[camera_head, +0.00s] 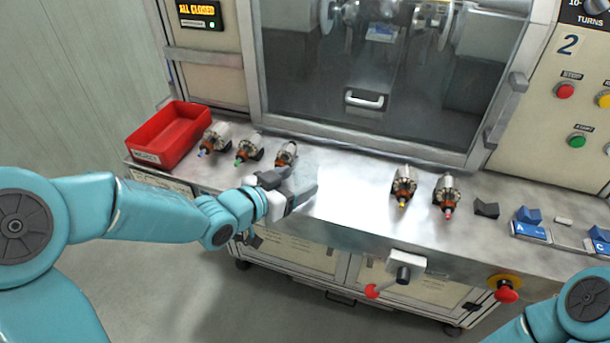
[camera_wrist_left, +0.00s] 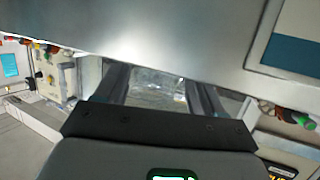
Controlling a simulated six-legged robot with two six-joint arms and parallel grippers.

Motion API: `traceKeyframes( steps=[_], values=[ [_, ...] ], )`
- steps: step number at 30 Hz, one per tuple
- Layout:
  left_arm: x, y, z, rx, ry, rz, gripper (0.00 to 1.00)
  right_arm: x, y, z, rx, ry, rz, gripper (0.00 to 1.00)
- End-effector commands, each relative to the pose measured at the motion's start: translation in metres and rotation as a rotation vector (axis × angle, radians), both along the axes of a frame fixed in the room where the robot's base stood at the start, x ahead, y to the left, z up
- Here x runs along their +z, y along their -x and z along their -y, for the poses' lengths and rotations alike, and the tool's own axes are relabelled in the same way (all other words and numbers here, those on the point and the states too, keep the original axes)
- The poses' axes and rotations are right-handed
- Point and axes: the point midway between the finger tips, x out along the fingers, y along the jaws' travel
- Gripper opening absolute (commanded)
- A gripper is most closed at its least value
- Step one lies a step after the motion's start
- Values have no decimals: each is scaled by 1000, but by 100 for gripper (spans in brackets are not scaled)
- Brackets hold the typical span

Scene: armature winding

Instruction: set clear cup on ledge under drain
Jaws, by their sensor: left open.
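My left gripper (camera_head: 298,184) is open over the front part of the metal ledge (camera_head: 345,190), left of its middle. Its two dark fingers also show in the left wrist view (camera_wrist_left: 158,88). A pale, glassy patch shows between them there; I cannot tell whether it is a clear cup or background. I make out no clear cup in the head view. A grey block with a red-knobbed lever (camera_head: 404,268) is on the ledge's front, right of the gripper; I cannot tell whether it is the drain. My right gripper is out of view.
A red bin (camera_head: 170,134) stands at the ledge's left end. Several armatures lie on the ledge, including one (camera_head: 286,154) just behind my left gripper. Blue blocks (camera_head: 528,215) and a red stop button (camera_head: 506,289) are at the right. The ledge's middle is clear.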

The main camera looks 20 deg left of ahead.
Motion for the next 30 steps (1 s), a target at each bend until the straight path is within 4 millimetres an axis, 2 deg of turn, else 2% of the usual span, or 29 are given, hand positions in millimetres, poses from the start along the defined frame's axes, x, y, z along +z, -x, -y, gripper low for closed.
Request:
traceKeyframes(
  steps=[3,6,14,15,17,18,22,23,30],
  values=[
    [-5,-18,10,-3,0,-1,69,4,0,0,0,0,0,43],
    [-9,-27,14,-2,0,-1,69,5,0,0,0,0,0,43],
    [-10,-30,14,0,-1,0,69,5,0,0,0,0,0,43],
    [-10,-30,14,0,-1,0,56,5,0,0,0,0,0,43],
    [-10,-31,15,-1,-1,0,36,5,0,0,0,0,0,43],
    [-10,-31,15,-1,-1,0,31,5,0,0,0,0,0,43],
    [-10,-30,14,0,-1,0,31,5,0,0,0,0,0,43],
    [-10,-30,14,0,-1,-1,26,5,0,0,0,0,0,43],
    [-7,-30,14,-1,-1,0,26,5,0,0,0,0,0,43]
  ],
)
